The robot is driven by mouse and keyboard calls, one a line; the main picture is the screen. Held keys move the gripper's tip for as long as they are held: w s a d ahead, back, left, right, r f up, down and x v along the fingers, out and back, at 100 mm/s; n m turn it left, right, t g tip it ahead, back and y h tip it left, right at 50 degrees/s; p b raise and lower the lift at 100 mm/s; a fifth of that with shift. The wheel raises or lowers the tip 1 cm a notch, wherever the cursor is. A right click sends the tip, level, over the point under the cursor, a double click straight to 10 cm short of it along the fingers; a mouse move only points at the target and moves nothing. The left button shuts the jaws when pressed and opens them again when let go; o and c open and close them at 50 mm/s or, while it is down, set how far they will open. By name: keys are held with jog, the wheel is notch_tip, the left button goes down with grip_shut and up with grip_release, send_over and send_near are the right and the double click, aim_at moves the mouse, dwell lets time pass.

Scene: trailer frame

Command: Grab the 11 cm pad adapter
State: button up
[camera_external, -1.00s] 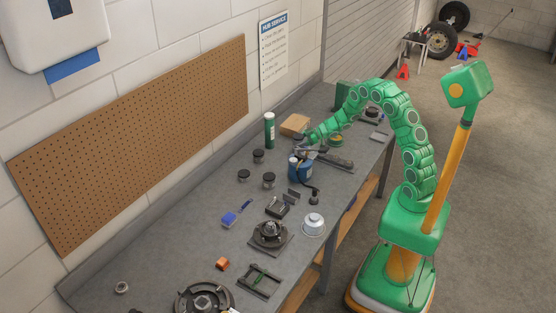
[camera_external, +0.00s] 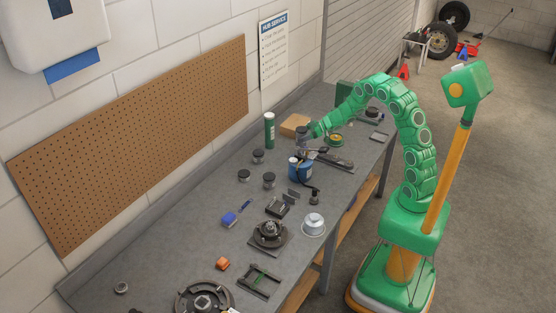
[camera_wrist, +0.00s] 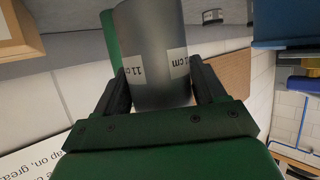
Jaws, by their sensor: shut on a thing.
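The pad adapter (camera_wrist: 155,50) is a grey cylinder with white labels; one reads 11 cm and the other is partly cut off by its curve. In the wrist view it sits between the two dark fingers of my gripper (camera_wrist: 160,78), which are shut on its sides. In the external view my gripper (camera_external: 309,134) is over the far part of the bench, and the adapter (camera_external: 302,138) shows as a small grey shape at its end. It appears raised above the bench, behind the blue can. Its far end is cut off in the wrist view.
The blue can (camera_external: 300,169) stands close below my gripper. A green bottle (camera_external: 269,130) and a cardboard box (camera_external: 295,124) are near. Several dark-topped pieces, one a small cylinder (camera_external: 258,156), stand left.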

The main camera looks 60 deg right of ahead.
aim_at(307, 130)
jog(key=s+r, duration=0.1)
jog(key=r, duration=0.1)
jog(key=s+r, duration=0.1)
jog(key=shift+s+a+r, duration=0.15)
jog(key=shift+s+r, duration=0.2)
jog(key=shift+s, duration=0.05)
jog(key=s+r, duration=0.4)
jog(key=s, duration=0.5)
jog(key=shift+a, duration=0.45)
